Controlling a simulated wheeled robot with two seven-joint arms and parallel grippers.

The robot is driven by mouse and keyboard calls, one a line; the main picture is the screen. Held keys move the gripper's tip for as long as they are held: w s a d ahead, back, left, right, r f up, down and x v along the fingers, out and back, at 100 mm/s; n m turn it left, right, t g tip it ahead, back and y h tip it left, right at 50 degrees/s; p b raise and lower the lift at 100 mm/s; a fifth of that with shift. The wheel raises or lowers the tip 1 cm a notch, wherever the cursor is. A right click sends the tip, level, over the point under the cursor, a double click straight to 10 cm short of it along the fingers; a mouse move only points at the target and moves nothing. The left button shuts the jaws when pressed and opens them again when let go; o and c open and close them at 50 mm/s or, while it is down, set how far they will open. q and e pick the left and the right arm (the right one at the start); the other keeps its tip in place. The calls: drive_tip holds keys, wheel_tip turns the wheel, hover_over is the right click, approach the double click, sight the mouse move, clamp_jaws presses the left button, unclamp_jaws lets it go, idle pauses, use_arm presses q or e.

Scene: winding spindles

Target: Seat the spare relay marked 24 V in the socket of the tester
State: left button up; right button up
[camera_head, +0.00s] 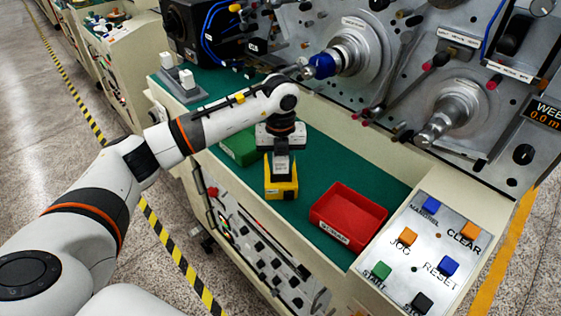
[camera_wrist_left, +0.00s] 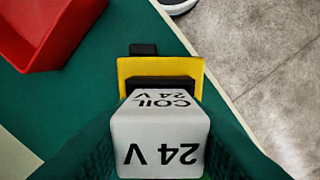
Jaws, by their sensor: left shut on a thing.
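A white relay (camera_wrist_left: 160,140) fills the lower middle of the left wrist view, marked "24 V" and "COIL 24 V". My left gripper (camera_head: 281,158) is shut on it and points down over the yellow tester (camera_head: 282,191). The tester also shows in the left wrist view (camera_wrist_left: 127,70), with a dark socket (camera_wrist_left: 160,82) behind the relay. The relay overlaps the socket in that view; its lower end is hidden, so I cannot tell whether it is in the socket or just above it. My right gripper is not in view.
A red tray (camera_head: 348,213) stands right of the tester, and a green box (camera_head: 240,147) lies behind it to the left. A grey holder (camera_head: 181,92) with white blocks stands at the back left. A button panel (camera_head: 425,256) is at the front right. Green mat between is clear.

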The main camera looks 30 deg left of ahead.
use_arm(q)
drive_tip(key=o, duration=0.9)
drive_tip(key=shift+s+d+f, duration=0.15)
drive_tip(key=shift+s+f, duration=0.1)
drive_tip(key=shift+f, duration=0.4)
drive_tip(key=shift+c, duration=0.2)
drive_tip(key=shift+o, duration=0.7)
drive_tip(key=shift+w+d, duration=0.1)
drive_tip(key=shift+r+p, duration=0.35)
drive_tip(key=r, duration=0.4)
drive_tip(key=r+b, duration=0.1)
drive_tip(key=r, duration=0.3)
drive_tip(key=r+b, duration=0.1)
drive_tip(key=r, duration=0.3)
drive_tip(key=shift+w+a, duration=0.2)
drive_tip(key=shift+a, duration=0.05)
drive_tip(key=shift+r, duration=0.4)
drive_tip(key=shift+s, duration=0.1)
